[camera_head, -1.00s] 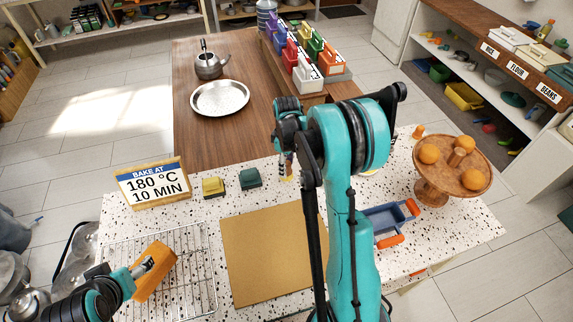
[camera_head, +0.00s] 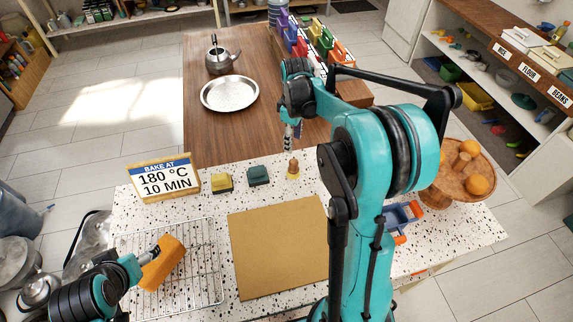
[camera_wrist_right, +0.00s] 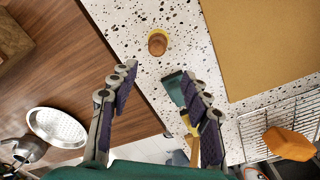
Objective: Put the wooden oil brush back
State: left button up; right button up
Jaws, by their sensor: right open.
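A small upright wooden piece with a yellow base (camera_head: 293,169) stands on the speckled counter; it looks like the oil brush, but I cannot be sure. In the right wrist view its round wooden top (camera_wrist_right: 158,42) lies beyond the fingertips. My right gripper (camera_head: 292,132) is open and empty, apart from the piece and toward the brown tabletop; its spread fingers show in the wrist view (camera_wrist_right: 160,85). My left gripper (camera_head: 151,255) is beside an orange block (camera_head: 163,262) on the wire rack; whether it grips the block is unclear.
Yellow (camera_head: 221,182) and green (camera_head: 258,176) blocks stand left of the wooden piece. A tan board (camera_head: 278,245) lies in front. A bake sign (camera_head: 162,178), a wooden fruit stand (camera_head: 437,182) and a blue tray (camera_head: 402,216) share the counter. A steel plate (camera_head: 230,94) lies behind.

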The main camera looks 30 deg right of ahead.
jog(key=s+a+r+m+t, duration=0.3)
jog(key=s+a+r, duration=0.3)
jog(key=s+a, duration=0.3)
jog(key=s+a+f+m+t, duration=0.1)
jog(key=s+a+m+t, duration=0.2)
jog(key=s, duration=0.6)
jog(key=a+m, duration=0.1)
jog(key=a, duration=0.1)
jog(key=shift+s+a+f+t, duration=0.2)
jog(key=shift+s+a+t, duration=0.05)
jog(key=shift+a+t, duration=0.15)
